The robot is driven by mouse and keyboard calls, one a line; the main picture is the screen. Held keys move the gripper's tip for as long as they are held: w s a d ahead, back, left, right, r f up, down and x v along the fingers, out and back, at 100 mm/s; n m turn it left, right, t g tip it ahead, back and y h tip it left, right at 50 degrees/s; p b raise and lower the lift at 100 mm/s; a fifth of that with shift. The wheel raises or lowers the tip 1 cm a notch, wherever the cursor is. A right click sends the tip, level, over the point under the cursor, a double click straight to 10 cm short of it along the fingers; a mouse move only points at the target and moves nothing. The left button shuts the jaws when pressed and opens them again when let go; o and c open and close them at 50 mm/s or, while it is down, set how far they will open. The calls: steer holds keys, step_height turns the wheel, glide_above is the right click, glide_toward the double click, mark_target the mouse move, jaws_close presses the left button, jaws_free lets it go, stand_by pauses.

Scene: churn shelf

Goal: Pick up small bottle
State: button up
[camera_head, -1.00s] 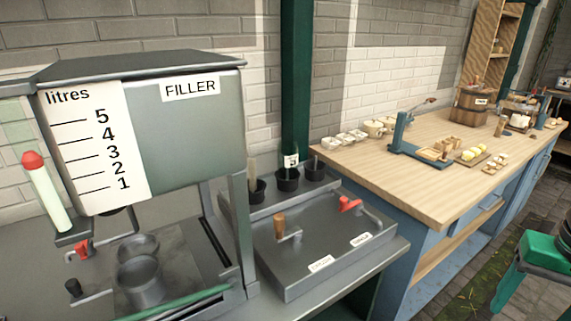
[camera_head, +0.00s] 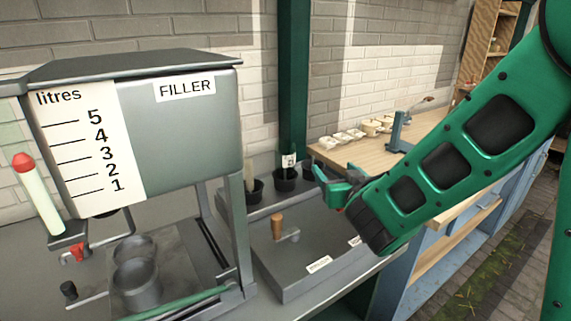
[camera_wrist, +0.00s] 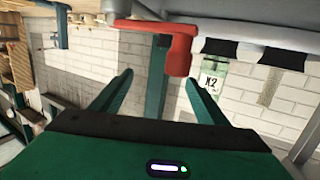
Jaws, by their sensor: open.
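A small clear bottle with a white label stands in the middle black cup of the rack in the head view, its labelled neck (camera_head: 289,161) showing above the cup. In the upside-down wrist view the bottle (camera_wrist: 212,83) hangs to the right of my fingers, with a label that reads like X2. My gripper (camera_head: 325,178) is open and empty, just right of the bottle in the head view.
A brush-like item (camera_head: 250,178) stands in the left cup. The grey box with an orange-handled crank (camera_head: 278,226) lies in front of the cups. The filler (camera_head: 190,120) stands left, a green post (camera_head: 294,80) behind.

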mark_target(290, 157)
steer(key=w+a+n+y, duration=0.1)
steer(key=a, duration=0.2)
steer(key=a+r+y, duration=0.1)
steer(key=a, duration=0.3)
steer(key=w+a+n+y, duration=0.1)
steer(key=a+y, duration=0.1)
steer(key=a, duration=0.1)
steer(key=shift+w+a+r+n, duration=0.15)
steer(key=shift+w+a+n, duration=0.15)
steer(key=shift+w+a, duration=0.05)
steer(key=shift+r+x, duration=0.15)
steer(key=shift+x, duration=1.25)
steer(key=shift+r+x, duration=0.15)
steer(key=shift+x, duration=1.2)
steer(key=shift+s+a, duration=0.1)
steer(key=shift+a, duration=0.05)
steer(key=shift+c, duration=0.4)
steer(key=c, duration=1.1)
steer(key=shift+r, duration=11.55)
steer(key=shift+c, duration=0.4)
